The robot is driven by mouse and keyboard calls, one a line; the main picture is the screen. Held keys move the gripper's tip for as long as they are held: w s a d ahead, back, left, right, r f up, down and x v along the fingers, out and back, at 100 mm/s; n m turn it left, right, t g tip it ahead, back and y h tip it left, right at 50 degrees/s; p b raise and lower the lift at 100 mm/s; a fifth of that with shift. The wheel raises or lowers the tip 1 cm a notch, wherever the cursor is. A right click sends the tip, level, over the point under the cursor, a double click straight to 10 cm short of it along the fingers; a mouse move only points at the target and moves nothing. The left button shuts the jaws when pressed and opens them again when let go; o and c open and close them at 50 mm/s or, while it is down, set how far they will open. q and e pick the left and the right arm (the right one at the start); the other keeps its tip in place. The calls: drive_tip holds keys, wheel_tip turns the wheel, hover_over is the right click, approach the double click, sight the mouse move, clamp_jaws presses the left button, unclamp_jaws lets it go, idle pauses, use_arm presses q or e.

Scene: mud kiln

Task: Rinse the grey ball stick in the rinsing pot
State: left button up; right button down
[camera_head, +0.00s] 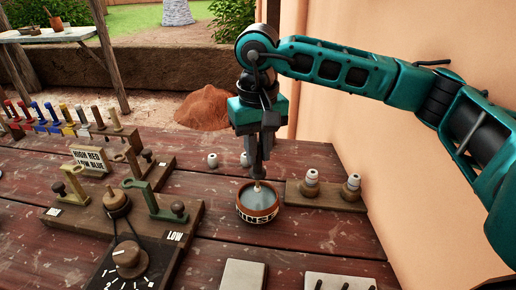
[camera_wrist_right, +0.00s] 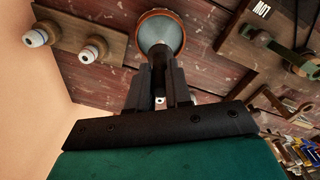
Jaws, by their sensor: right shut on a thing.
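The rinsing pot (camera_head: 258,217) is a round brown pot with a dark lettered band and greyish liquid inside. It stands on the red plank table, and its round mouth shows at the top of the wrist view (camera_wrist_right: 161,14). My right gripper (camera_head: 257,160) points down above the pot, shut on a dark stick (camera_wrist_right: 158,58). The stick's lower end, with a small pale tip (camera_head: 257,188), is over or in the pot's mouth; how deep I cannot tell. The ball's grey colour is not clear. My left gripper is out of view.
Right of the pot, a wooden rack (camera_head: 328,198) holds two pale-topped pieces. Two small white pieces (camera_head: 212,160) stand behind the pot. To the left is a wooden board with a dial (camera_head: 130,258) and levers. A plastered wall (camera_head: 420,170) bounds the right.

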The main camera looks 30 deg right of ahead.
sight(258, 173)
drive_tip(key=shift+f+b, duration=1.6)
drive_tip(key=shift+f, duration=0.2)
